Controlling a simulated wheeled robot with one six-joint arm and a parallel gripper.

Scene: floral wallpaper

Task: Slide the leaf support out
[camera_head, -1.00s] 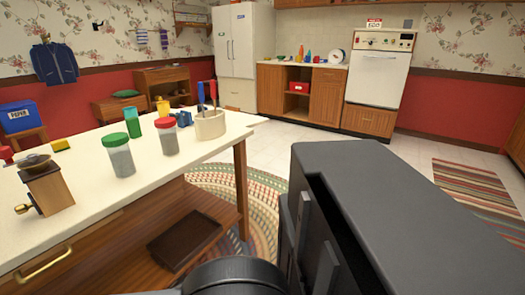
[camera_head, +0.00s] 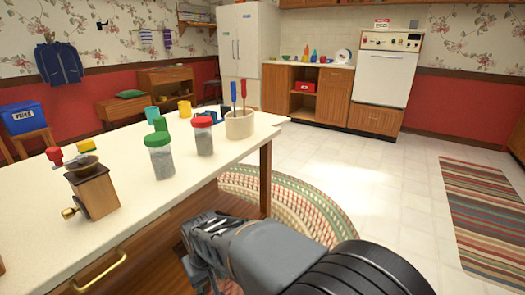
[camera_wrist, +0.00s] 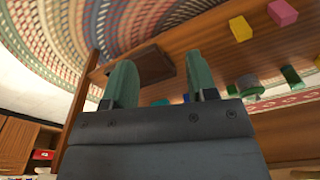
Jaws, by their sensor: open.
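The table (camera_head: 120,235) stands at the left with a cream top and a wooden front. A brass handle (camera_head: 100,272) sits on that front below the top edge at the lower left. I cannot tell whether it belongs to the leaf support, and no extended support shows. My gripper (camera_wrist: 158,78) is open and empty, its two green fingers apart in the wrist view. In the head view my arm reaches in from the lower right, with its end beside the table front, right of the handle and apart from it. The fingertips are not clear there.
A coffee grinder (camera_head: 93,188), a green-lidded jar (camera_head: 160,160), a red-lidded jar (camera_head: 203,137) and a utensil holder (camera_head: 240,124) stand on the table. A dark tray (camera_wrist: 152,65) shows beyond my fingers.

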